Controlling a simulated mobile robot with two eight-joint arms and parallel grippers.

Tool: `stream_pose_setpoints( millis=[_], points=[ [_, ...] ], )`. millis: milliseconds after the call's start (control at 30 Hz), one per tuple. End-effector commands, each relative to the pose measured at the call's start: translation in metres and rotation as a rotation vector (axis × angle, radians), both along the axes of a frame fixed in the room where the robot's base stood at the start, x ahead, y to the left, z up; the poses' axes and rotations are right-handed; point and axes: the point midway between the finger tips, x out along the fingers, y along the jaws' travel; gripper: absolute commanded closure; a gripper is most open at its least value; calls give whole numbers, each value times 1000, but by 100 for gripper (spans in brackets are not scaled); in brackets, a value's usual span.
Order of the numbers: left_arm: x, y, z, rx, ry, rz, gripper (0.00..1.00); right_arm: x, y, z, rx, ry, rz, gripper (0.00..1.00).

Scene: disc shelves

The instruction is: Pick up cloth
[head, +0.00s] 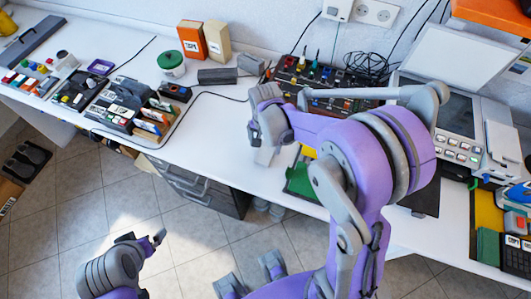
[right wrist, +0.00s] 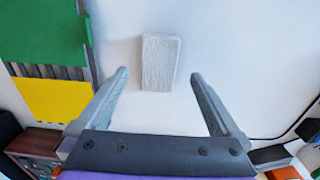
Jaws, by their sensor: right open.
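A pale, textured, block-shaped piece, which looks like the folded cloth (right wrist: 159,62), lies on the white desk in the right wrist view. In the head view a pale piece of it (head: 265,156) shows just below my right gripper (head: 268,138), which hides part of that spot. In the right wrist view my right gripper (right wrist: 160,90) is open and empty. Its fingers are spread wider than the cloth, which lies centred beyond the fingertips. My left gripper (head: 143,238) is low in front of the desk, away from the cloth, and looks open and empty.
Green (right wrist: 45,30) and yellow (right wrist: 50,98) pads lie beside the cloth. A black cable (right wrist: 290,118) runs across the desk on the other side. A control board (head: 335,80) and boxes (head: 203,40) stand behind. The desk around the cloth is mostly clear.

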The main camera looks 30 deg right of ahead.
Motion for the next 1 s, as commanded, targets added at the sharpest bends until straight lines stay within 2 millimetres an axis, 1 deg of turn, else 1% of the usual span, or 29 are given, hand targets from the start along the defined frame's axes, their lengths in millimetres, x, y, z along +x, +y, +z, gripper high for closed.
stream_pose_setpoints(
  millis=[200,300,400,567,600,667,800,867,900,967,1000],
  points=[
    [0,0,-1,0,1,0,3,2,-5,-33,0,0,-1,0],
    [-1,0,-2,0,1,0,3,2,-5,-43,0,0,0,0],
    [-1,0,-2,0,1,0,3,1,-5,-46,0,0,0,0],
    [-1,0,-2,0,1,0,3,2,-5,-46,0,0,0,0],
    [-1,0,-2,0,1,0,3,2,-5,-46,0,0,0,4],
    [-1,0,-2,0,1,0,3,2,-5,-46,0,0,0,14],
    [-1,0,-2,0,1,0,3,2,-5,-45,0,0,0,40],
    [-1,0,-2,0,1,0,3,2,-5,-45,0,0,0,50],
    [-1,0,-2,0,1,0,3,2,-5,-45,0,0,0,58],
    [-1,0,-2,0,1,0,3,2,-5,-45,0,0,0,68],
    [-1,0,-2,0,1,0,3,2,-5,-45,0,0,0,76]
  ],
)
